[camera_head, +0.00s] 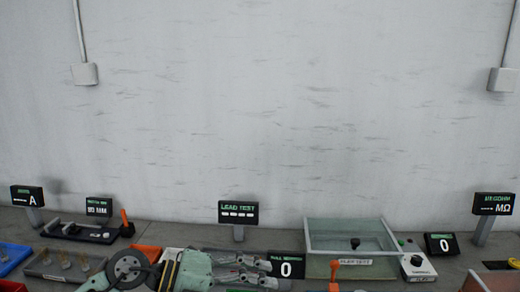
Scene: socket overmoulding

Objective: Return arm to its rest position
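My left arm comes in low at the left. Its gripper (272,273) points right over the bench, in front of the display reading LEAD TEST. Its two grey fingers look spread, with a gap between them, and I see nothing held there. The lower edge of the picture cuts off part of this arm. My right arm and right gripper are not in view.
The LEAD TEST display (238,212) stands at the back. A clear-walled box (350,238) and an orange handle (334,270) are right of the gripper. A grey tray of small parts (40,264) and a blue bin (12,256) lie left.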

